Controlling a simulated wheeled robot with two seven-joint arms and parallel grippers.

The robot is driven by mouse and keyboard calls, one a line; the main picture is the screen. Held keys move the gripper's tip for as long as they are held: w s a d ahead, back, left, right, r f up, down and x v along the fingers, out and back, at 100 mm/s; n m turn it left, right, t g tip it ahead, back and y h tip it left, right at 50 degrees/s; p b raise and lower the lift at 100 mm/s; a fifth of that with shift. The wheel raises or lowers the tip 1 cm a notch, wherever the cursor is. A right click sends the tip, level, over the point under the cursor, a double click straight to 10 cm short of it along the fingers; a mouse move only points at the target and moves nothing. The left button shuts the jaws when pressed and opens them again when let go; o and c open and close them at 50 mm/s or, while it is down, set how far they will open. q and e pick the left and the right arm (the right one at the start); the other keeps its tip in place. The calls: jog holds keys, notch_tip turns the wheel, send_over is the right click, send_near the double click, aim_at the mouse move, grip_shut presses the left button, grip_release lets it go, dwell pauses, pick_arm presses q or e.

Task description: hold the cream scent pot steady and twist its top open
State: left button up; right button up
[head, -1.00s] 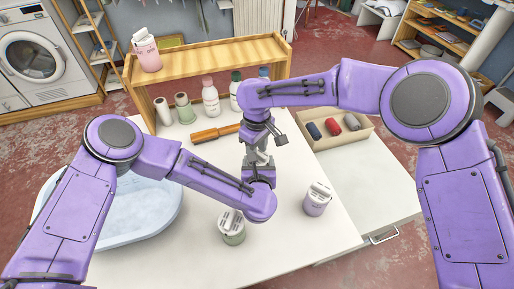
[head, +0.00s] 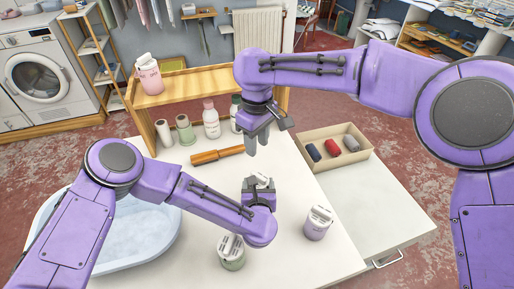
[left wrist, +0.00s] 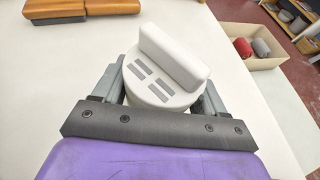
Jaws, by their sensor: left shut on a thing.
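The cream scent pot shows in the left wrist view by its off-white top (left wrist: 165,72), which has a raised grip bar and grey slots. The top sits on the pot; I cannot tell whether it is loosened. My left gripper (left wrist: 160,95) is shut around the pot, one finger on each side, and hides most of its body. In the head view the left gripper (head: 259,184) is low over the table, with the pot's top (head: 262,178) just showing. My right gripper (head: 257,143) hangs above the pot, fingers down, apart from it, empty and seemingly open.
A green pot (head: 232,258) and a lilac pot (head: 318,224) stand close by on the white table. Behind are a wooden-handled tool (head: 217,155), bottles (head: 211,122), a wooden shelf (head: 185,82) with a pink pot (head: 148,78), and a tray (head: 355,159) of rolls. A basin (head: 140,232) is left.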

pick_arm(q)
jog(key=o, duration=1.1)
jog(key=shift+s, duration=0.1)
